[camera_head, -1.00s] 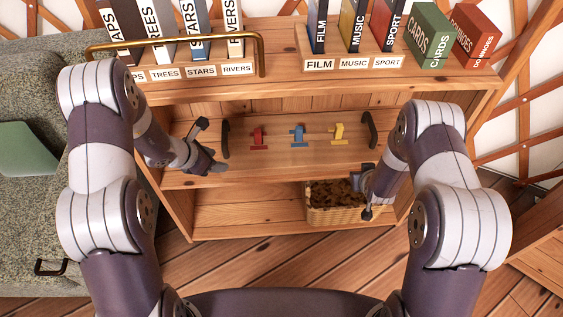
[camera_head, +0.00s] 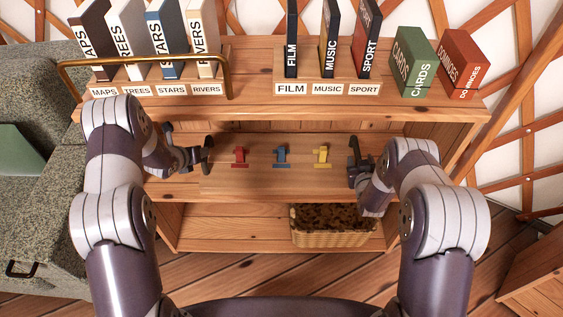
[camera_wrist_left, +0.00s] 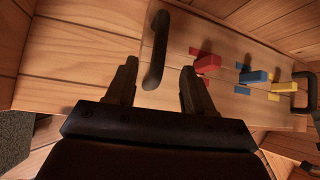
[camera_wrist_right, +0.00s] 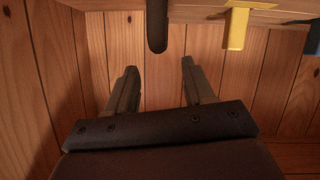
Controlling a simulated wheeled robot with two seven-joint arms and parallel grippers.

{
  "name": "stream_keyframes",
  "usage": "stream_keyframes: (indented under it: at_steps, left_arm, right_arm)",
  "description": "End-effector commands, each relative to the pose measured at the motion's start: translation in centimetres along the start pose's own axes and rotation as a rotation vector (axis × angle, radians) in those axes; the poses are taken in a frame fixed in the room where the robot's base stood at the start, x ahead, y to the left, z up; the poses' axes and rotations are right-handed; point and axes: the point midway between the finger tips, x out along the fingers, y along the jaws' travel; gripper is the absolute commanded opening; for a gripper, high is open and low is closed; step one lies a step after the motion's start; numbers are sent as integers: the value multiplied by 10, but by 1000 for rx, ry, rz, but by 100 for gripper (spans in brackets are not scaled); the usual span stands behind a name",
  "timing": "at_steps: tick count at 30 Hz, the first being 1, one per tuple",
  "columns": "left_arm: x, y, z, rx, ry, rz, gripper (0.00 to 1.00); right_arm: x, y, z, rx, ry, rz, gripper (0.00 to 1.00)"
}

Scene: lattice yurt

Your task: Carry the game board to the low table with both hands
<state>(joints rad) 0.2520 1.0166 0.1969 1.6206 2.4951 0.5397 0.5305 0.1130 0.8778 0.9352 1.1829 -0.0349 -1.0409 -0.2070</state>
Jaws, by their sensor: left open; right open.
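The game board (camera_head: 260,185) is a flat wooden board lying on the middle shelf, with red, blue and yellow pieces on it. It has a dark handle at each end. My left gripper (camera_head: 196,157) is open at the left handle (camera_head: 207,154); in the left wrist view that handle (camera_wrist_left: 156,52) stands just ahead of the parted fingertips (camera_wrist_left: 158,75). My right gripper (camera_head: 358,165) is open at the right handle; in the right wrist view this handle (camera_wrist_right: 157,25) is ahead of the open, empty fingers (camera_wrist_right: 158,68). I cannot identify the low table.
Above, the shelf top (camera_head: 250,85) carries labelled books, a green cards box (camera_head: 413,62) and a red dominoes box (camera_head: 460,62). A brass rail (camera_head: 145,61) runs along its left part. A wicker basket (camera_head: 330,237) stands on the shelf below. A grey sofa (camera_head: 40,210) is at left.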

Motion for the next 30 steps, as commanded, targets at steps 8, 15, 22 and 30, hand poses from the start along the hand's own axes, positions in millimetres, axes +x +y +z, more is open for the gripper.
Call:
stream_keyframes:
  at_steps: [8, 15, 22, 30]
  left_arm:
    - [56, -1, -1, 1, 1, -1, 53]
    - [87, 0, 0, 1, 0, -1, 53]
    - [95, -1, 0, 0, 1, -1, 53]
    - [94, 0, 0, 0, 1, -1, 23]
  right_arm:
    - [55, 0, 1, 0, 0, 0, 53]
    - [87, 0, 0, 0, -1, 0, 53]
    - [95, 0, 0, 0, -1, 0, 53]
    - [94, 0, 0, 0, -1, 0, 23]
